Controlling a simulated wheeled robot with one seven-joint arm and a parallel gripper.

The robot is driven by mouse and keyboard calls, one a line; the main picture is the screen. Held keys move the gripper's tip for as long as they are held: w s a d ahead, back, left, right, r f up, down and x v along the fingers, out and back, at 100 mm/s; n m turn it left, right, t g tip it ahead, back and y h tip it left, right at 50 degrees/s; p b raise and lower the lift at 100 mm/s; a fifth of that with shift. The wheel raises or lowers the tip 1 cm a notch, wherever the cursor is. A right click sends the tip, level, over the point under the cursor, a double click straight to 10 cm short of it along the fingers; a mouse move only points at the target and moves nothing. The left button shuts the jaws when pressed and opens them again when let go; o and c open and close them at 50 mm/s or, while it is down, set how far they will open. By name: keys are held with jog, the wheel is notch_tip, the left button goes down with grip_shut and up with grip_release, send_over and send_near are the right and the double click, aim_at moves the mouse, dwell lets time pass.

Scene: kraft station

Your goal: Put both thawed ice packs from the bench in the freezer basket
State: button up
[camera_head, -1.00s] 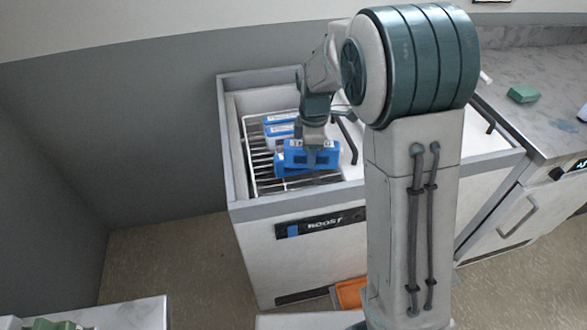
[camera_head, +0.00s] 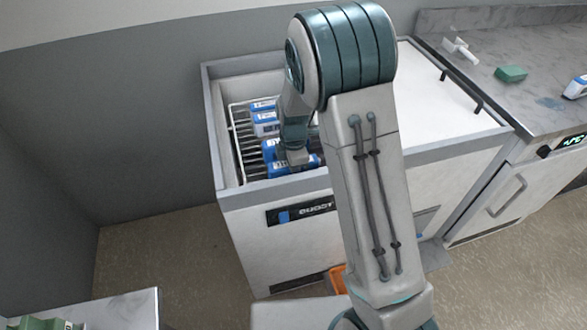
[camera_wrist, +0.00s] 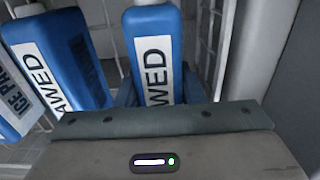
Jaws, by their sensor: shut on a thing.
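My gripper (camera_head: 297,162) is down inside the open freezer, shut on a blue ice pack (camera_head: 278,170). In the wrist view this pack (camera_wrist: 153,45) stands between the fingers, its white label reading "…WED". The wire freezer basket (camera_head: 236,150) is around and below it. Other blue packs with white labels (camera_head: 265,116) lie in the basket towards the back. My arm hides part of the basket; whether the held pack touches the bottom cannot be told.
The freezer rim (camera_head: 212,125) surrounds the opening, and its white lid (camera_head: 440,90) covers the right side. The bench (camera_head: 470,40) at the right holds a green block (camera_head: 511,74), a white item (camera_head: 460,49) and a white-and-blue item (camera_head: 576,87) at the picture's edge.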

jog(key=shift+f, duration=0.35)
jog(key=o, duration=0.9)
notch_tip(320, 180, up, 12)
jog(key=shift+f, duration=0.1)
jog(key=shift+s+r, duration=0.1)
jog(key=shift+r, duration=0.25)
jog(key=s+d+r+m+t, duration=0.1)
jog(key=s+d+r+m, duration=0.1)
jog(key=s+m, duration=0.5)
jog(key=s+d+r+m+t, duration=0.1)
jog(key=s+d+r+m, duration=0.2)
jog(key=s+m, duration=0.3)
jog(key=s+d+r+m, duration=0.2)
jog(key=s+d+m, duration=0.3)
jog(key=s+m, duration=0.2)
jog(key=shift+s+r+m+t, duration=0.2)
jog(key=shift+s+m+t, duration=0.15)
jog(key=shift+s, duration=0.25)
